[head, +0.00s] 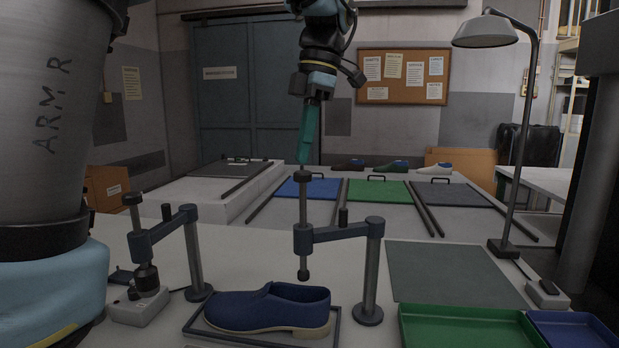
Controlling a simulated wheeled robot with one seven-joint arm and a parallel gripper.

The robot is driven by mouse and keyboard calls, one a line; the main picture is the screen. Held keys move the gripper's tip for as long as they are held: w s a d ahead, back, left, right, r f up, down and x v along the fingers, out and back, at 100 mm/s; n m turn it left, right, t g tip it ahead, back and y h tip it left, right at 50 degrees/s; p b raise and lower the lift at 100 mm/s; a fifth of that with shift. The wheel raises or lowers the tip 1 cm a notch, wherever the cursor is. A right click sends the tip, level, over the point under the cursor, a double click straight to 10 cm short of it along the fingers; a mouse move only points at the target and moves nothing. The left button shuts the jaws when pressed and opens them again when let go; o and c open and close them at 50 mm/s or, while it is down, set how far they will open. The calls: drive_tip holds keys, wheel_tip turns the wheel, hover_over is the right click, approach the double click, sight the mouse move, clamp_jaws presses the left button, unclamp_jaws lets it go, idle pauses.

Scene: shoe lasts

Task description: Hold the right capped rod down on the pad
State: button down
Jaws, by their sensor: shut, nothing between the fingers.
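The right capped rod (303,207) stands upright through the end of a dark bracket on a grey post (371,275). Its round dark cap (303,176) is at the top. Its dark lower tip (303,275) hangs in the air, in the picture just above a blue shoe (268,308). I cannot make out a pad under this rod; the shoe may hide it. My gripper (303,161) points down with its teal fingers shut and empty. The fingertips are just above the cap; I cannot tell whether they touch it.
A left capped rod (139,228) on its own bracket meets a white box (137,309). A black frame (335,336) surrounds the shoe. A grey mat (455,273), green tray (465,330), blue tray (575,330) and lamp (525,110) are at right. Coloured mats lie behind.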

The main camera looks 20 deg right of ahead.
idle(0.4)
drive_tip(key=b, duration=0.6)
hover_over(304, 226)
drive_tip(key=shift+w+d+f, duration=0.1)
drive_tip(key=shift+w+f, duration=0.1)
drive_tip(key=shift+f, duration=2.05)
drive_tip(key=shift+w+d+f, duration=0.1)
drive_tip(key=shift+w+f, duration=0.05)
drive_tip(key=shift+f, duration=2.1)
drive_tip(key=shift+p, duration=0.3)
drive_tip(key=shift+a+f, duration=0.1)
drive_tip(key=shift+f, duration=0.1)
drive_tip(key=shift+r+p, duration=0.2)
drive_tip(key=shift+p, duration=0.3)
wheel_tip(304, 226, up, 10)
drive_tip(key=p, duration=0.8)
drive_tip(key=shift+f+p, duration=0.25)
drive_tip(key=shift+p, duration=0.05)
